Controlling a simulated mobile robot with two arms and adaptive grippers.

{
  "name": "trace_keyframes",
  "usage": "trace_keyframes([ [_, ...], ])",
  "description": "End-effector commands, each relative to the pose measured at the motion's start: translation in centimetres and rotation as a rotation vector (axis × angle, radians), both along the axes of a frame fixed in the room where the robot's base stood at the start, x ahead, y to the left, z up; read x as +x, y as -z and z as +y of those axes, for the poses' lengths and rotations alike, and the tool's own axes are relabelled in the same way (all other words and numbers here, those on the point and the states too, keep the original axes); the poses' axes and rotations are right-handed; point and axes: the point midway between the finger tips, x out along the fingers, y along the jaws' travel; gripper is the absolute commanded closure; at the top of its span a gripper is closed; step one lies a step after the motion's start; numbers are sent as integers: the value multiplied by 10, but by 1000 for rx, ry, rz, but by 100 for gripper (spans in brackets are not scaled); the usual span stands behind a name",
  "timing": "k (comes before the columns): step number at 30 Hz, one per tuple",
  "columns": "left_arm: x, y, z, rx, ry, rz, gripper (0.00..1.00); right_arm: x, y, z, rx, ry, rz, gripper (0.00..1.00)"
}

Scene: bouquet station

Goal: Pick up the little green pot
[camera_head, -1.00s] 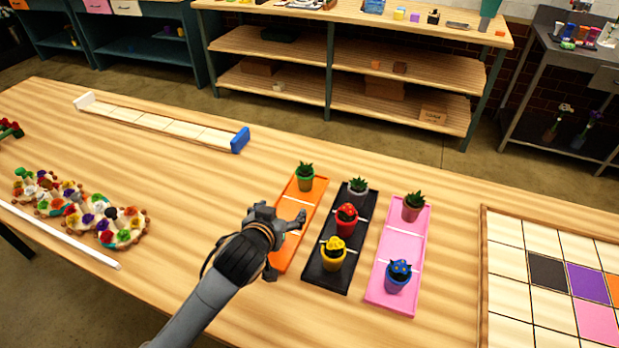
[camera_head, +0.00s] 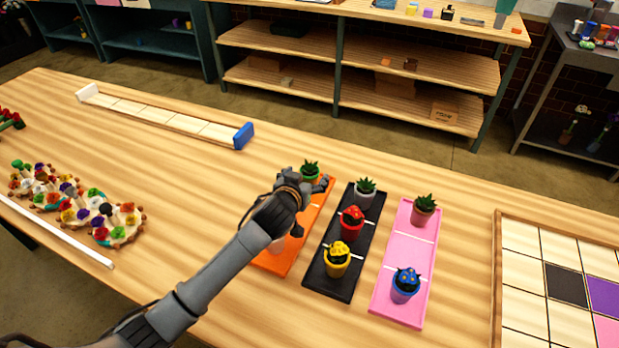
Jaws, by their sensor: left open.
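The little green pot (camera_head: 309,176) with a spiky plant (camera_head: 310,166) stands upright at the far end of the orange tray (camera_head: 282,262). Its lower part is hidden behind my left gripper. My left gripper (camera_head: 309,205) is open and empty over the orange tray, on the near side of the pot, close to it in the picture. I cannot tell whether it touches the pot. My right gripper is not in view.
A black tray (camera_head: 317,283) holds a grey pot (camera_head: 364,194), a red pot (camera_head: 351,226) and a yellow pot (camera_head: 336,264). A pink tray (camera_head: 398,308) holds a brown pot (camera_head: 423,214) and a blue pot (camera_head: 405,290).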

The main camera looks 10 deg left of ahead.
Motion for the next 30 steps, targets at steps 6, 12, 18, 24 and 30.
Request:
trace_keyframes([
  [6,25,7,2,3,-1,0,22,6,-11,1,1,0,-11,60],
  [12,42,16,0,0,1,0,22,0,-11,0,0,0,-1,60],
  [18,45,18,0,0,1,0,22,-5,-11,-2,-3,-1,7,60],
  [24,45,18,0,0,1,0,42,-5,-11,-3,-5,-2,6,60],
  [30,45,18,0,0,0,0,83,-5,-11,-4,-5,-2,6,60],
])
